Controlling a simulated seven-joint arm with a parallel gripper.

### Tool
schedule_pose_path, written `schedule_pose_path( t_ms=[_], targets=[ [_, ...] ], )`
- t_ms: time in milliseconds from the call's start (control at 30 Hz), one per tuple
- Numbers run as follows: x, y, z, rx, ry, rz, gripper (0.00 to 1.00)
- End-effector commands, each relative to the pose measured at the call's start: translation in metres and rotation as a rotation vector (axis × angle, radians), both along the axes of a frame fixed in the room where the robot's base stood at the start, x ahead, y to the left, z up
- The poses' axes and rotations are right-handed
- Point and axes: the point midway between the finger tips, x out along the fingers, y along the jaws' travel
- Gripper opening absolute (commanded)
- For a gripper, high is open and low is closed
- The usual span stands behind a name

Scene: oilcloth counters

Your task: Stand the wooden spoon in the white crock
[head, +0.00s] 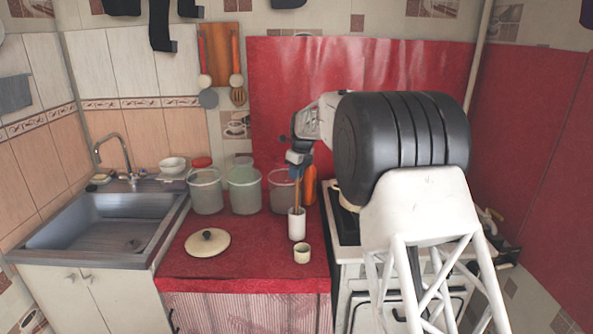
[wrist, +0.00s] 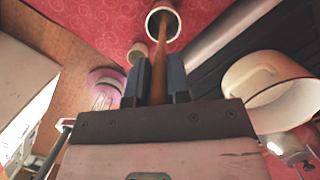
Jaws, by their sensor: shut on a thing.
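The white crock (head: 297,225) stands upright on the red counter near its right edge; its open mouth shows in the wrist view (wrist: 151,26). My gripper (head: 299,168) is above the crock, shut on the wooden spoon (head: 297,194). In the wrist view my gripper's fingers (wrist: 157,82) close on both sides of the spoon (wrist: 163,55). The spoon is near upright, and its lower end passes into the crock's mouth. How deep it reaches, and whether it touches the bottom, is hidden by the crock's wall.
A small cream cup (head: 302,254) stands just in front of the crock. A round cream lid (head: 207,243) lies to the left. Several jars, including a greenish one (head: 244,190), stand behind. The stove with a cream pot (wrist: 240,80) is at the right, the sink (head: 105,229) at the left.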

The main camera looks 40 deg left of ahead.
Motion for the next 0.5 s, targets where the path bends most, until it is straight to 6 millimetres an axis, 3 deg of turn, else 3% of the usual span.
schedule_pose_path(
  t_ms=[367, 400, 500],
  targets=[
    [0.0000, 0.0000, -0.0010, 0.000, 0.000, 0.000, 0.00],
    [0.0000, 0.0000, -0.0009, 0.000, 0.000, 0.000, 0.20],
    [0.0000, 0.0000, -0.0010, 0.000, 0.000, 0.000, 0.36]
  ],
)
